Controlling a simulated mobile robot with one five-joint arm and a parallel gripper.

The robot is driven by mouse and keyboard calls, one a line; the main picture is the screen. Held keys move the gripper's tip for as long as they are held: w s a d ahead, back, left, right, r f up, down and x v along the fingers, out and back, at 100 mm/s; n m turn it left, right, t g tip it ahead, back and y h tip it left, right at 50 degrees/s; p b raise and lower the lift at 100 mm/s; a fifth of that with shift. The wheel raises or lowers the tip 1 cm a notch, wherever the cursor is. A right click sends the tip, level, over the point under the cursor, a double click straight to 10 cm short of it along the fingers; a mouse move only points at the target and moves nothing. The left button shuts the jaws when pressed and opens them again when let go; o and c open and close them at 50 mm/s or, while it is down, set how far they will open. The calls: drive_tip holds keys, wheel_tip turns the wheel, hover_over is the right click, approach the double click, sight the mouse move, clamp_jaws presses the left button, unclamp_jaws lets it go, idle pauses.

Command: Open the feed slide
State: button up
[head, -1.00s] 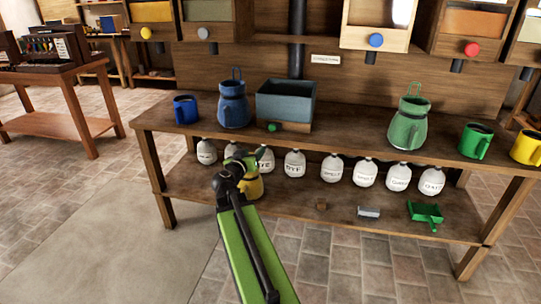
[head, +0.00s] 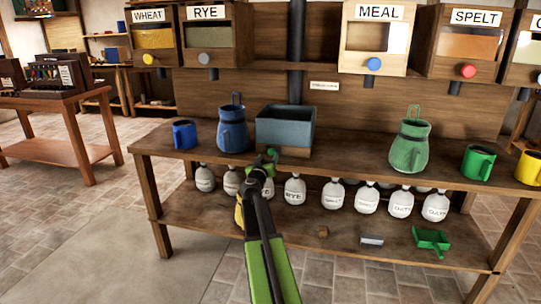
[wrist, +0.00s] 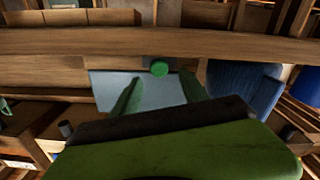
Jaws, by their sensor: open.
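The grey-blue hopper box (head: 285,127) stands on a wooden base on the workbench. A green knob (head: 272,153) sits at the front of that base, partly behind my gripper in the head view. In the wrist view the green knob (wrist: 159,68) shows in front of and between my two green fingers. My gripper (head: 262,162) is open and empty just before the knob; the fingers (wrist: 157,92) look apart from it. The slide itself, apart from its knob and base front, is hard to make out.
A blue jug (head: 232,132) and blue mug (head: 184,134) stand left of the hopper. A green jug (head: 409,145) stands to the right. Labelled bins, including MEAL (head: 409,38), hang above. White sacks (head: 295,190) line the lower shelf.

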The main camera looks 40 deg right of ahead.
sight(270, 152)
drive_tip(key=x, duration=0.4)
drive_tip(key=shift+w+d, duration=0.1)
drive_tip(key=shift+d, duration=0.05)
clamp_jaws()
idle(1.3)
